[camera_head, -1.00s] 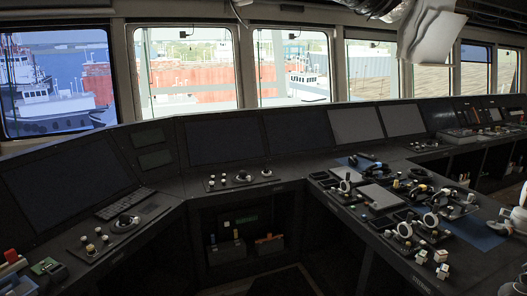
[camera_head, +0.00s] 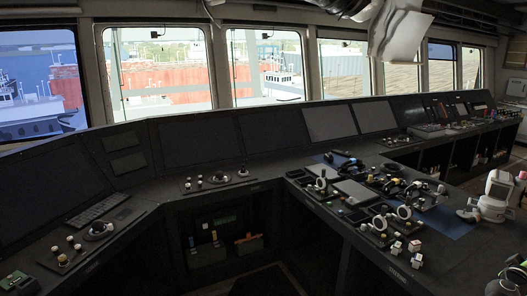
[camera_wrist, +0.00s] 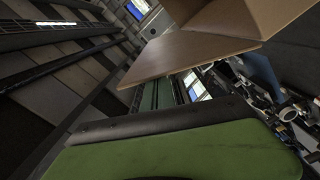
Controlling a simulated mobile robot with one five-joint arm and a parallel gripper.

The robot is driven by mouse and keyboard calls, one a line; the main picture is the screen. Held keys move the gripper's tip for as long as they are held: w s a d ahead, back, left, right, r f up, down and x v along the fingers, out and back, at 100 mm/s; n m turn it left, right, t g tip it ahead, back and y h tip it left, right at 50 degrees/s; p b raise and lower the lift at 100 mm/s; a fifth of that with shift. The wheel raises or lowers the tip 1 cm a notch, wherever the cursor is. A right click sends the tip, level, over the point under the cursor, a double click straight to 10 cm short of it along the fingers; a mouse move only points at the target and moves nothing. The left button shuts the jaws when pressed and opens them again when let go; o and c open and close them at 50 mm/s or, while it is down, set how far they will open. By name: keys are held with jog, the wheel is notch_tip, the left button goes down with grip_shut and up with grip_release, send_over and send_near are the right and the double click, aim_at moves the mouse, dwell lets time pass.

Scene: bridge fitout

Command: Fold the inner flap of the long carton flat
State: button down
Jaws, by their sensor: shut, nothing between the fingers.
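In the wrist view, a brown carton (camera_wrist: 240,18) is at the top right, partly cut off by the frame edge. A flat brown flap (camera_wrist: 185,55) sticks out from it toward the lower left, standing out rather than lying flat. It cannot be told from this view which flap it is. My gripper (camera_wrist: 165,120) fills the bottom of the wrist view as a green body with a dark front edge. It is shut and empty. It is below the flap in the picture, with a visible gap between them. The carton is not seen in the head view.
In the head view, a dark console (camera_head: 220,190) with screens and levers runs under the windows. A white device (camera_head: 497,195) stands on its right part. Open recesses (camera_head: 215,245) lie below the console. The wrist view shows floor panels (camera_wrist: 60,95) at the left.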

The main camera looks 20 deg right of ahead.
jog(key=shift+s, duration=0.1)
jog(key=s, duration=0.1)
jog(key=s+f+b, duration=0.1)
jog(key=shift+s+d+f, duration=0.1)
jog(key=shift+s, duration=0.3)
jog(key=s+f+b, duration=0.2)
jog(key=shift+s+d, duration=0.1)
jog(key=shift+s, duration=0.2)
